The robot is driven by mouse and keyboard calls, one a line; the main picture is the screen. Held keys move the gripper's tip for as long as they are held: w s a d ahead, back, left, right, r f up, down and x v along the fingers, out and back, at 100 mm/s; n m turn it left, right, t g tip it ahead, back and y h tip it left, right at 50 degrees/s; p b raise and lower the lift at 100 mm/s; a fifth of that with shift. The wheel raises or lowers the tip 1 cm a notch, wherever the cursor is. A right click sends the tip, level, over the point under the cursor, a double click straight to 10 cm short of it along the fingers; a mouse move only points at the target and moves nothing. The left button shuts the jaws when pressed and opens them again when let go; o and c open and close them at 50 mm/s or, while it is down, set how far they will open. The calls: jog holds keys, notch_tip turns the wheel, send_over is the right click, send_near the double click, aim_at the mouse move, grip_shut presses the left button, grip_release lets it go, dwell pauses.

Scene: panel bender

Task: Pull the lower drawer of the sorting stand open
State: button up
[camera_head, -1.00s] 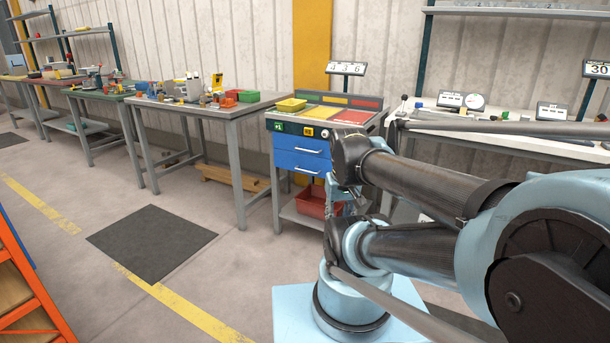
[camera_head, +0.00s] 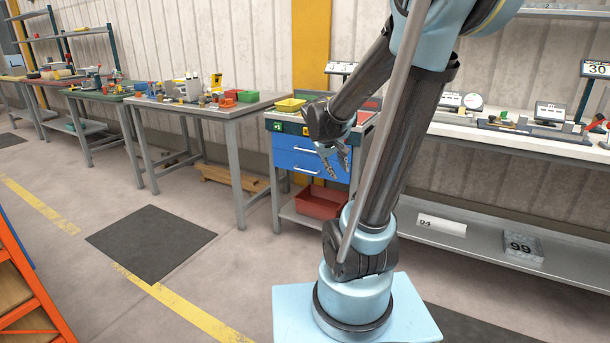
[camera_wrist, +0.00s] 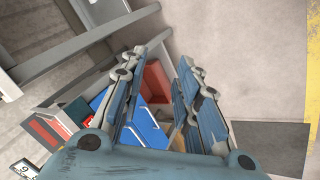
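The sorting stand (camera_head: 283,201) has two blue drawers, and both look shut. The lower drawer (camera_head: 288,161) is below the upper drawer (camera_head: 288,142), each with a pale bar handle; the lower handle (camera_head: 306,171) shows just left of my gripper (camera_head: 339,170). My gripper is in front of the right part of the drawers, fingers pointing down, and hides their right side. In the wrist view my gripper (camera_wrist: 170,68) has its fingers apart with nothing held. Blue drawer fronts (camera_wrist: 148,130) show between the fingers there; which drawer is which is unclear. I see no contact with the handle.
A red bin (camera_head: 320,203) sits on the stand's lower shelf. Yellow tray (camera_head: 290,105) is on top of the stand. A workbench (camera_head: 228,113) stands to the left, and a long bench (camera_head: 520,140) to the right.

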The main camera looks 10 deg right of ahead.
jog(key=w+a+f+n+t+h, duration=0.2)
jog(key=w+f, duration=0.1)
jog(key=w, duration=0.9)
jog(key=w+a+f+n+t+h, duration=0.1)
jog(key=w+a+f, duration=0.1)
jog(key=w, duration=1)
jog(key=n+t+h, duration=0.2)
jog(key=n+t, duration=0.3)
send_near(305, 171)
jog(key=x, duration=1)
jog(key=shift+w+f, duration=0.15)
jog(key=shift+w, duration=0.15)
jog(key=shift+c, duration=0.6)
